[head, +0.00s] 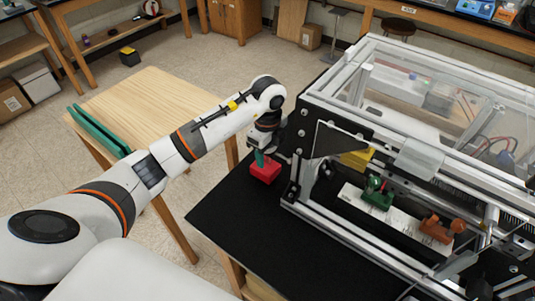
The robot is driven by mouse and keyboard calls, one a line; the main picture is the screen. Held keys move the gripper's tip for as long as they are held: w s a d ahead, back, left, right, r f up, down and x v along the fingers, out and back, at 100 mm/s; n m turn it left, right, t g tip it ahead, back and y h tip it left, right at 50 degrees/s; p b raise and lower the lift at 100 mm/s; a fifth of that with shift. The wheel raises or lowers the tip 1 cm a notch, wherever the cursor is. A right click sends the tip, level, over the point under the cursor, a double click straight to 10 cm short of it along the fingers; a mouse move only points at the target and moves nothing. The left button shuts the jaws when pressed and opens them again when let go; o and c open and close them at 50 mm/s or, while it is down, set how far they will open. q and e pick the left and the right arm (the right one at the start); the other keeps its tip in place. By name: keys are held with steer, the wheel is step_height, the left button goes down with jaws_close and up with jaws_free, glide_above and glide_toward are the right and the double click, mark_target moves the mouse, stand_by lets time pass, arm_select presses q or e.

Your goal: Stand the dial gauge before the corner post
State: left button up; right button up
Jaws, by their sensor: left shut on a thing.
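My left gripper (262,148) points down at the left end of the extrusion frame and is shut on the green upright part of a red-based piece (264,172). This piece seems to be the dial gauge; no dial face shows. Its red base is at or just above the black table top; I cannot tell if it touches. It is just left of the frame's near-left corner post (296,168), with a small gap or none visible. My gripper hides the top of the piece. My right gripper is not in view.
The silver extrusion frame (345,232) fills the right side. Inside it, a green piece (377,197) and an orange-brown piece (436,230) stand on a white strip, with a yellow block (356,159) behind. The black table top (240,225) is clear at front left. A wooden table (150,95) stands left.

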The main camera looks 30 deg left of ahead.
arm_select(q)
steer(key=shift+f, duration=0.85)
steer(key=shift+f, duration=0.15)
steer(key=o, duration=1.4)
